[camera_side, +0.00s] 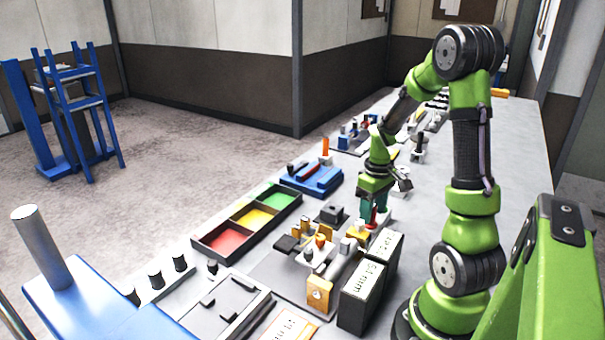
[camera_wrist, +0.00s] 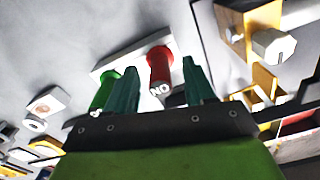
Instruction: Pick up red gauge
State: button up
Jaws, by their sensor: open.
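The red gauge (camera_wrist: 159,68), a cylinder with white "NO" lettering on its end, stands on a pale block (camera_wrist: 140,57) in the wrist view. A green gauge (camera_wrist: 103,92) is beside it on the left on the same block. My gripper (camera_wrist: 160,72) is open, with one teal finger on each side of the red gauge in this view; whether they touch it I cannot tell. In the side view my gripper (camera_side: 375,205) points down at the bench, and a bit of the red gauge (camera_side: 371,217) shows by the fingers, mostly hidden.
Two dark boxes (camera_side: 364,300) stand close in front of my gripper in the side view. A tray (camera_side: 272,228) with red, yellow and green compartments lies to the left. Orange and grey parts (camera_side: 318,250) crowd the space between. A blue fixture (camera_side: 312,180) lies farther back.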

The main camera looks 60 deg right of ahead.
jog(key=shift+f, duration=0.7)
grip_shut()
jog(key=shift+r, duration=0.15)
notch_tip(320, 180, up, 8)
jog(key=shift+w+r, duration=0.1)
jog(key=shift+r, duration=0.1)
jog(key=shift+w+a+r, duration=0.15)
jog(key=shift+w, duration=0.05)
jog(key=w+d, duration=0.1)
jog(key=w, duration=1)
jog(key=shift+w+d, duration=0.15)
jog(key=shift+w, duration=0.1)
jog(key=shift+r, duration=0.1)
